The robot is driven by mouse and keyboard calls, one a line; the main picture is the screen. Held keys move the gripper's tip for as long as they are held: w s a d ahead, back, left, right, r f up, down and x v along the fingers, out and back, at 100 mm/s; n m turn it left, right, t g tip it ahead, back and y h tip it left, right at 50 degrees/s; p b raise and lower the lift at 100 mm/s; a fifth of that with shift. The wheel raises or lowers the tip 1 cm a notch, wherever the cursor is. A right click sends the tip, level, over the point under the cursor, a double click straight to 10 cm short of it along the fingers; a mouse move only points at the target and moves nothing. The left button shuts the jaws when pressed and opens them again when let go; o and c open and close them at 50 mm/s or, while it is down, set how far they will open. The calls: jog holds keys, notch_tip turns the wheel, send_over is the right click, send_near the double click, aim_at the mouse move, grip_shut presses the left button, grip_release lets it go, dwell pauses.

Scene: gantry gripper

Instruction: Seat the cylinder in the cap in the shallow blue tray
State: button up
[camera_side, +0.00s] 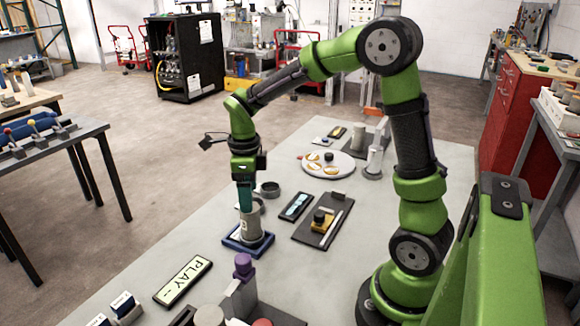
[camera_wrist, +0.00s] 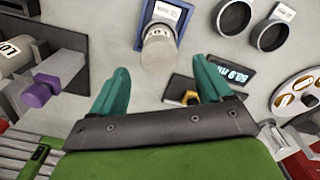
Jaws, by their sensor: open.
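A light grey cylinder (camera_side: 254,229) stands in the shallow blue tray (camera_side: 234,243) on the table. In the wrist view the cylinder (camera_wrist: 159,52) has a printed label on its side, and part of the blue tray (camera_wrist: 178,13) shows at the top edge. The cap is not clearly distinguishable at the cylinder's foot. My gripper (camera_side: 245,200) is at the cylinder's top end in the side view. In the wrist view my gripper (camera_wrist: 161,78) has its teal fingers spread apart with nothing between them, and the cylinder's top is just beyond the fingertips.
Two dark rings (camera_wrist: 235,16) lie to the right of the tray in the wrist view. A purple-topped part (camera_side: 243,263) on a grey fixture stands near the tray. A PLAY sign (camera_side: 183,280), a dark tray (camera_side: 341,211) and a round white plate (camera_side: 345,168) are also on the table.

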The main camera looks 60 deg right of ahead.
notch_tip(320, 180, up, 4)
jog(key=shift+f, duration=0.2)
jog(key=shift+s+a+r, duration=0.1)
jog(key=shift+r, duration=0.2)
jog(key=s+a+r+n+t+y, duration=0.1)
jog(key=s+a+r+n+t, duration=0.2)
jog(key=s+n, duration=0.4)
jog(key=s+a+r+n+t+y, duration=0.1)
jog(key=s+a+r+n+t, duration=0.2)
jog(key=n, duration=1.6)
jog(key=shift+s+a+r+t, duration=0.25)
jog(key=shift+s+a+t, duration=0.5)
jog(key=shift+s, duration=1.3)
jog(key=shift+a, duration=0.1)
